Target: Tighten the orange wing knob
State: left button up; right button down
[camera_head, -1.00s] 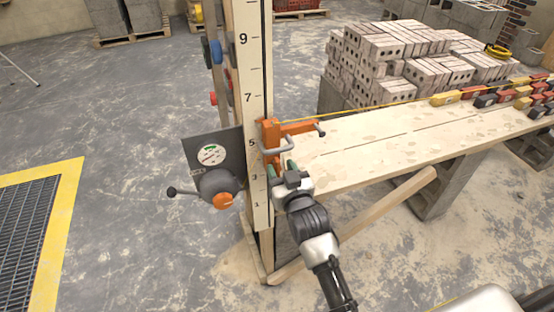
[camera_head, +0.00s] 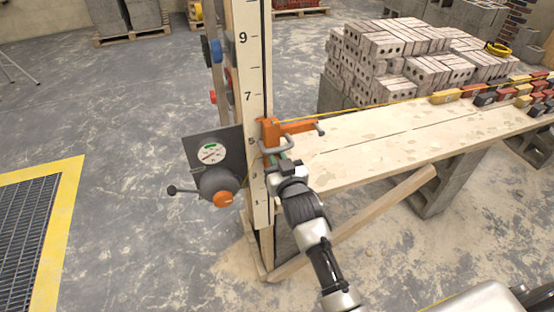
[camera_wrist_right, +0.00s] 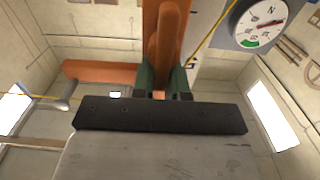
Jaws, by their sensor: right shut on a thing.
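My right gripper (camera_head: 277,161) is just below that handle. In the right wrist view the green fingertips of my right gripper (camera_wrist_right: 161,80) are closed around a rounded orange piece, which I take as the orange wing knob (camera_wrist_right: 167,42). The orange body lies behind it. The knob is hard to make out in the head view behind my fingers. My left gripper is not in view.
A dial gauge (camera_head: 211,153) and a grey drum (camera_head: 217,182) with an orange cap and a crank stand left of the post. A plank (camera_head: 400,140) extends right, carrying coloured blocks at its far end. Stacked bricks (camera_head: 385,60) stand behind. The left floor is mostly clear.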

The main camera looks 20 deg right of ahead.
jog(key=shift+f+m, duration=0.1)
jog(key=shift+m, duration=0.2)
jog(key=m+p, duration=0.1)
jog(key=d+m+p, duration=0.1)
jog(key=m, duration=0.1)
jog(key=shift+f+m, duration=0.1)
jog(key=shift+m, duration=0.2)
jog(key=m, duration=0.4)
jog(key=d+f+m, duration=0.1)
jog(key=m, duration=0.4)
jog(key=f+m, duration=0.1)
jog(key=m, duration=0.3)
jog(key=shift+w+d+f+m, duration=0.1)
jog(key=shift+d+f+m, duration=0.05)
jog(key=shift+d+m, duration=0.15)
dwell(0.3)
jog(key=c, duration=1.1)
grip_release()
jog(key=shift+a, duration=0.25)
